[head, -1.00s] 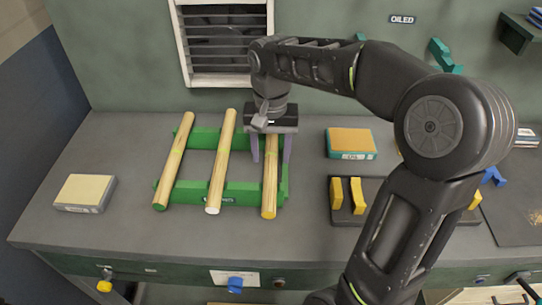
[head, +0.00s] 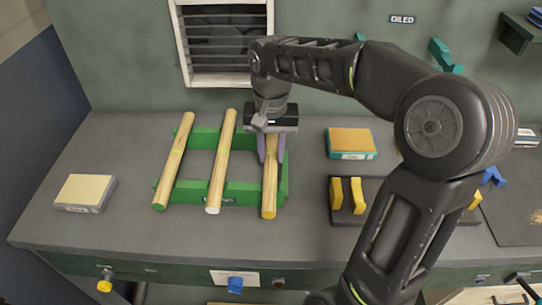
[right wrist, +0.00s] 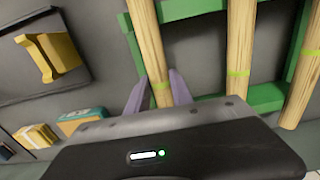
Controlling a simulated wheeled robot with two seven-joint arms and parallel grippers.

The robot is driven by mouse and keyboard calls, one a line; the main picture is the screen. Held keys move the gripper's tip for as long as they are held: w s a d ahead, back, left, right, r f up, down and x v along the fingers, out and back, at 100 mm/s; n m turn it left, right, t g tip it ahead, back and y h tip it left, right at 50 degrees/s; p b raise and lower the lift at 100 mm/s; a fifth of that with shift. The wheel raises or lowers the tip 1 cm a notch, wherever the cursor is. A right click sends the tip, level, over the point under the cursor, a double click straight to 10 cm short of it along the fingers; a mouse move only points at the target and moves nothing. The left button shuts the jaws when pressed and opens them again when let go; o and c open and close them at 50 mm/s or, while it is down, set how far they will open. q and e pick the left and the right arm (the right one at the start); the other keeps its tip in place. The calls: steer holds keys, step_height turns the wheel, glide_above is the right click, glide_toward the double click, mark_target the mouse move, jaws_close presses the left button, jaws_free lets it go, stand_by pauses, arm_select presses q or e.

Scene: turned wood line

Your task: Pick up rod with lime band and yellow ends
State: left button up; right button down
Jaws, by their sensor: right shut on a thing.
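The rod with the yellow end (head: 269,190) is the rightmost of three pale wooden rods lying across a green rack. In the right wrist view this rod (right wrist: 150,45) shows a lime band near my fingers. My right gripper (head: 271,158) is shut on it from above, with one grey-purple finger on each side. The fingers also show in the right wrist view (right wrist: 158,88). The rod still lies along the rack, with no visible gap. Its far end is hidden behind my gripper. My left gripper is not in view.
The middle rod (head: 222,160) has a white end, and the left rod (head: 174,160) a green end; both lie on the green rack (head: 240,192). A cream-topped block (head: 86,190) stands left, an orange-topped block (head: 351,142) right. A dark tray with yellow pieces (head: 347,195) is at right.

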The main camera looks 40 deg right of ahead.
mark_target(270, 154)
steer(key=shift+r, duration=0.15)
steer(key=shift+s+a+r, duration=0.1)
steer(key=shift+r, duration=0.05)
step_height(270, 154, up, 4)
steer(key=shift+r, duration=0.25)
step_height(270, 154, up, 2)
steer(key=shift+p, duration=0.6)
steer(key=s+a, duration=0.4)
steer(key=s, duration=0.1)
steer(key=shift+s+a+b, duration=0.15)
steer(key=shift+s+b, duration=0.15)
steer(key=shift+s, duration=0.05)
steer(key=s+a+p, duration=0.1)
steer(key=s+a, duration=0.6)
steer(key=s, duration=0.3)
steer(key=shift+a+p, duration=0.3)
steer(key=shift+f, duration=0.1)
